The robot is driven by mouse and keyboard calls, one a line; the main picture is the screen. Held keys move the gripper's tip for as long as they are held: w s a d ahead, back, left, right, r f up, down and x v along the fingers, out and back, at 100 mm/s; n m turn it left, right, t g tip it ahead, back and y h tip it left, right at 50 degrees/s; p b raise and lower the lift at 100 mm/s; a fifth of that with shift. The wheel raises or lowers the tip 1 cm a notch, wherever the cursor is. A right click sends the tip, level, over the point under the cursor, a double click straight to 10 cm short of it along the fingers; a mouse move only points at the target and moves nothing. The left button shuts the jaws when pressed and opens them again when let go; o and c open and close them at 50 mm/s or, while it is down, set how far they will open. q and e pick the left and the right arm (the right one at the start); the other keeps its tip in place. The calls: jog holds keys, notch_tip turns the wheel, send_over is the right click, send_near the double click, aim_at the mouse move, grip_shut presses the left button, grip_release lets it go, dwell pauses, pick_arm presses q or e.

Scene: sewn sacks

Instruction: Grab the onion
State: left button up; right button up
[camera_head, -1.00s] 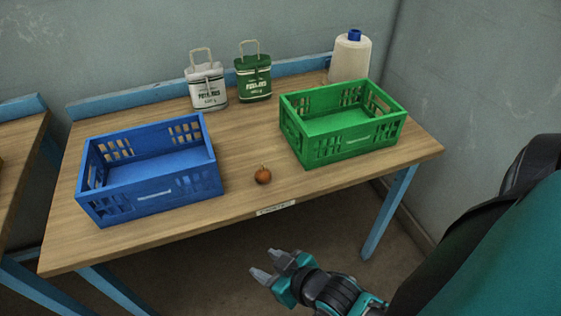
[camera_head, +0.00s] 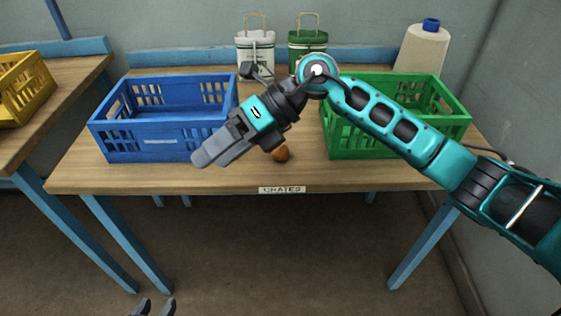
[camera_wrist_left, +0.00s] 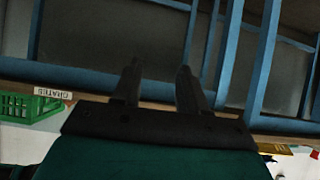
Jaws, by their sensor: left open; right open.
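The onion (camera_head: 281,153) is small, round and orange-brown. It lies on the wooden table between the two crates, near the front edge. My right gripper (camera_head: 198,160) is open and empty, to the left of the onion, in front of the blue crate's right part. My right wrist passes just above and left of the onion in the picture. My left gripper (camera_head: 154,306) shows only its fingertips at the bottom edge, low in front of the table. In the left wrist view its fingers (camera_wrist_left: 158,75) are apart with nothing between them.
A blue crate (camera_head: 140,139) stands left and a green crate (camera_head: 360,142) right, partly behind my right arm. White (camera_head: 255,50) and green (camera_head: 307,45) sacks and a blue-capped bottle (camera_head: 421,50) stand behind. A yellow crate (camera_head: 35,85) is on another table. The table's front strip is clear.

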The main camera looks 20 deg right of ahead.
jog(key=w+d+f+t+h+b, duration=0.1)
jog(key=w+d+t+h, duration=0.1)
jog(key=w+d+h, duration=0.45)
jog(key=t+h+b, duration=0.1)
jog(key=h, duration=0.2)
send_near(282, 145)
jog(key=b+x, duration=0.1)
jog(key=x, duration=0.4)
jog(key=shift+s+a, duration=0.1)
jog(key=shift+a, duration=0.05)
jog(key=shift+f, duration=0.45)
jog(key=x, duration=0.4)
jog(key=shift+f+b, duration=0.4)
jog(key=shift+r, duration=0.1)
jog(key=c, duration=1.1)
jog(key=shift+r, duration=0.1)
jog(key=shift+c, duration=0.2)
